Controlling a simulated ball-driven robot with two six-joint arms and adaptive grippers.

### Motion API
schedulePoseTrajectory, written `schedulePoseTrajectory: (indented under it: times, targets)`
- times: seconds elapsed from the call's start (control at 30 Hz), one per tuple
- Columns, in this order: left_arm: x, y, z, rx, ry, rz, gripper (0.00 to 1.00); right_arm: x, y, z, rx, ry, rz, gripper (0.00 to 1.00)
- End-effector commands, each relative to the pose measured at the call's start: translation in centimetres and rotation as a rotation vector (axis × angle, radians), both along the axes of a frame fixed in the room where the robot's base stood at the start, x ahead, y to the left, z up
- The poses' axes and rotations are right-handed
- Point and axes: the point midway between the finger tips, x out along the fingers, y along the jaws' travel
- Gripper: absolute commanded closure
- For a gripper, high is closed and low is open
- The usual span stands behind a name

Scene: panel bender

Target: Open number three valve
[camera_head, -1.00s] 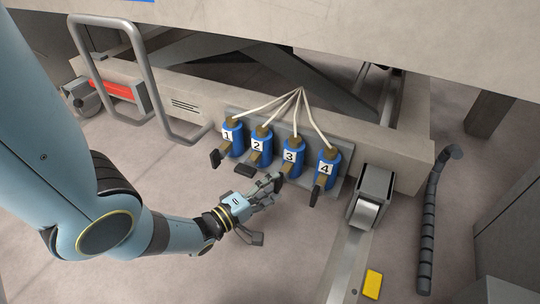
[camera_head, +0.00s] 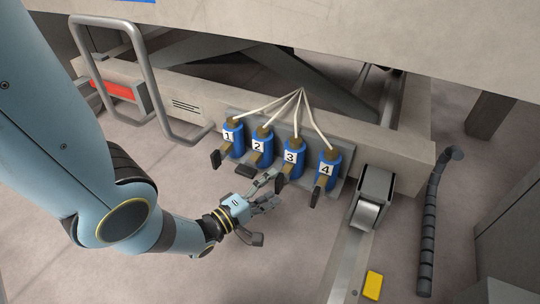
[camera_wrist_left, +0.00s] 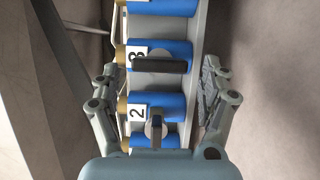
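The number three valve (camera_head: 293,158) is a blue cylinder with a white "3" label and brass ends, third from left in a row of similar valves. Its dark handle (camera_head: 279,183) points down toward the floor side. In the left wrist view the valve (camera_wrist_left: 176,53) lies ahead, its black bar handle (camera_wrist_left: 160,66) horizontal in the picture. My left gripper (camera_head: 268,191) is just below and left of that handle, fingers spread and empty. The wrist view shows the fingers (camera_wrist_left: 160,78) wide apart on both sides of the row. My right gripper is not in view.
Valve 2 (camera_head: 261,147) has its handle (camera_head: 245,171) turned sideways, unlike the others. Valve 1 (camera_head: 234,139) and valve 4 (camera_head: 329,169) flank the row. A pedal-like bracket (camera_head: 371,195) stands at right. A curved metal rail (camera_head: 146,75) is at left.

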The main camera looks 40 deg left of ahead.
Motion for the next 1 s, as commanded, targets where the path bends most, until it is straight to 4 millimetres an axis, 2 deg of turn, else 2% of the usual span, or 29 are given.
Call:
schedulePoseTrajectory:
  times: [0.27,0.37,0.7,0.83,1.0]
  targets:
    - [-0.6,0.1,0.0,0.001,0.001,-0.001,0.21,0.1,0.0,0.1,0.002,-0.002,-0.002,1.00]
    - [-2.1,0.3,-0.1,0.001,0.002,-0.001,0.21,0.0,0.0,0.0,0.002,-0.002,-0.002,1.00]
    - [-9.3,1.5,-0.1,0.001,0.003,-0.001,0.21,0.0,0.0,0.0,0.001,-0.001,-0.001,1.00]
    - [-11.0,1.8,-0.1,0.000,0.002,0.000,0.21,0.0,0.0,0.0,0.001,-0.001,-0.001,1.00]
    - [-11.8,1.9,-0.1,0.000,-0.001,0.000,0.21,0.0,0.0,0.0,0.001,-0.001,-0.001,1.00]
